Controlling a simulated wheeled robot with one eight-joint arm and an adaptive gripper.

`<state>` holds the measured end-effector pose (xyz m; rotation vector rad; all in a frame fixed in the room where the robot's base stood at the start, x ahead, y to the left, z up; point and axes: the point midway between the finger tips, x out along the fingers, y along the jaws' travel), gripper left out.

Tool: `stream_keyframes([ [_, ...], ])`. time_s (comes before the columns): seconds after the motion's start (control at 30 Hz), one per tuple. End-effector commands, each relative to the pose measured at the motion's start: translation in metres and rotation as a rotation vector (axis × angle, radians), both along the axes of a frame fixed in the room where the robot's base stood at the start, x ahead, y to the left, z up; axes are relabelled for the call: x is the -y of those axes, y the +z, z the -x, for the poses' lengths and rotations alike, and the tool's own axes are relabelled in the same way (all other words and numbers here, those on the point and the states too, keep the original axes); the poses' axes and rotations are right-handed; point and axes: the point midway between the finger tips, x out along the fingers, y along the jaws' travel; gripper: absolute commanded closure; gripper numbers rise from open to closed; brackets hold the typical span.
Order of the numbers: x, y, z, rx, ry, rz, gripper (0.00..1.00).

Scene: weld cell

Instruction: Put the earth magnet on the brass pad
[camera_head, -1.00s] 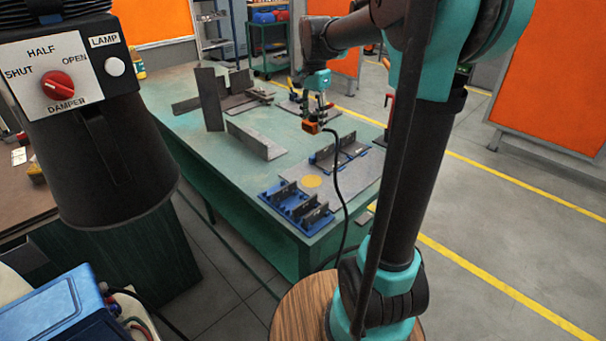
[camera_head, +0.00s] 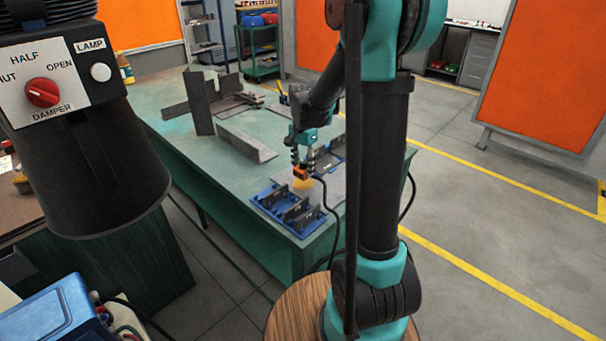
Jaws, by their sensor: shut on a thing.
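The earth magnet (camera_head: 300,173) is a small orange block with a black cable running from it. My gripper (camera_head: 302,163) is shut on it and holds it over the front part of the green table. The brass pad (camera_head: 303,185) is a yellow disc on a grey plate, just below the magnet in the picture and partly hidden by it. I cannot tell whether the magnet touches the pad.
A blue fixture (camera_head: 268,199) with upright dark plates stands left of the pad. Steel angle pieces (camera_head: 246,146) stand farther back on the green table (camera_head: 180,112). A fume hood with a damper knob (camera_head: 42,93) hangs at the left. The cable trails over the table's front right.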

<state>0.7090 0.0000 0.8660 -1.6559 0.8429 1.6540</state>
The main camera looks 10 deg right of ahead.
Motion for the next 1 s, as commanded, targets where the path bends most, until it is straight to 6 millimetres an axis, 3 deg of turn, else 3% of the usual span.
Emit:
stream_keyframes([
  [0.23,0.000,-0.029,-0.001,0.000,0.000,0.000,1.00],
  [0.63,0.000,-0.033,0.000,0.000,0.000,0.000,1.00],
  [0.67,0.000,-0.034,0.000,0.000,0.000,0.000,0.53],
  [0.83,0.000,-0.033,0.000,0.000,0.000,0.000,0.34],
  [1.0,0.000,-0.033,0.000,0.000,0.000,0.000,0.34],
])
